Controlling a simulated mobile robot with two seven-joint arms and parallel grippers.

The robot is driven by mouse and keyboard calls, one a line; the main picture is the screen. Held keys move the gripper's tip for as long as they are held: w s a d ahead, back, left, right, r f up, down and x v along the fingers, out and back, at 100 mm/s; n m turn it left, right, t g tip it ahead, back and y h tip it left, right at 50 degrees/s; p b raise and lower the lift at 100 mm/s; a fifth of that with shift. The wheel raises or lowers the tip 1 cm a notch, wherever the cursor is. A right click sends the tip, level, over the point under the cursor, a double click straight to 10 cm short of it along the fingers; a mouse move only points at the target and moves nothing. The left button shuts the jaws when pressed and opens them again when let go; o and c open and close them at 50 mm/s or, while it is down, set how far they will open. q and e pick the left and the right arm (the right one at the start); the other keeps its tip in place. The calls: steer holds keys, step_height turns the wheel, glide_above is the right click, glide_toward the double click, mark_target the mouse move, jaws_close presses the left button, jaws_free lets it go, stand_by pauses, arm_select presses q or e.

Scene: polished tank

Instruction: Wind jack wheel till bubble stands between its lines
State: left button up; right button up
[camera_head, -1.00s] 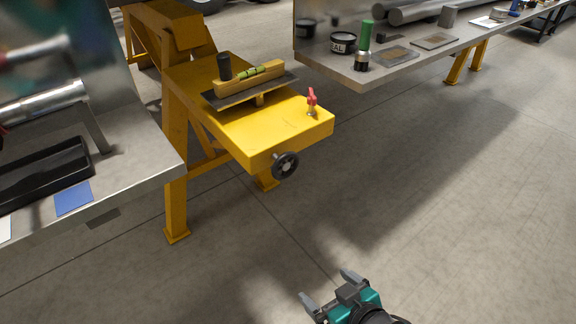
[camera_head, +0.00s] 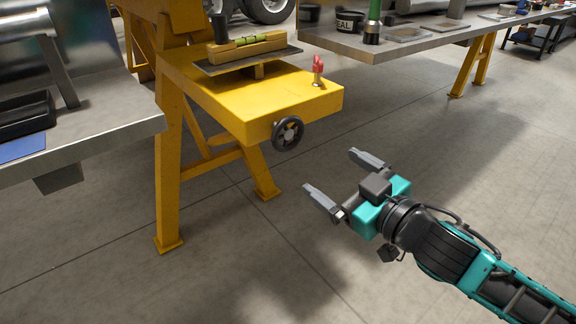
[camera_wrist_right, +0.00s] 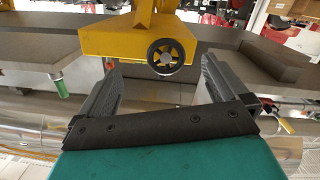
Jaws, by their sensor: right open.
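The jack wheel (camera_head: 288,133) is a small black handwheel on the front face of the yellow stand (camera_head: 245,103). It also shows in the right wrist view (camera_wrist_right: 166,56), ahead of and between the fingers. The wooden spirit level (camera_head: 247,46) lies on a dark plate (camera_head: 248,61) on top of the stand. Its green vial (camera_head: 247,40) shows, but the bubble and lines are too small to read. My right gripper (camera_head: 340,178) is open and empty, in front of the wheel and below it to the right, apart from it. My left gripper is not in view.
A red-handled lever (camera_head: 318,68) stands on the yellow top near its right corner. A grey bench (camera_head: 95,125) is at left, and another bench (camera_head: 400,45) with cans and a green-handled tool (camera_head: 373,22) is at back right. Open floor lies before the wheel.

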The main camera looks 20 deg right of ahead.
mark_target(291, 138)
steer(key=shift+n+t+y, duration=0.3)
steer(key=shift+n+y, duration=0.2)
steer(key=shift+y, duration=0.1)
steer(key=shift+a+r+b+x, duration=0.15)
steer(key=shift+r+b+x, duration=0.2)
steer(key=shift+x, duration=1.8)
steer(key=shift+a+r+b+x, duration=0.1)
steer(key=shift+r+b+x, duration=0.15)
steer(key=shift+x, duration=1.95)
steer(key=shift+a+r+b+x, duration=0.15)
steer(key=shift+r+b+x, duration=0.2)
steer(key=shift+x, duration=1.8)
steer(key=shift+s+f, duration=0.1)
steer(key=shift+s, duration=0.05)
steer(key=c, duration=0.9)
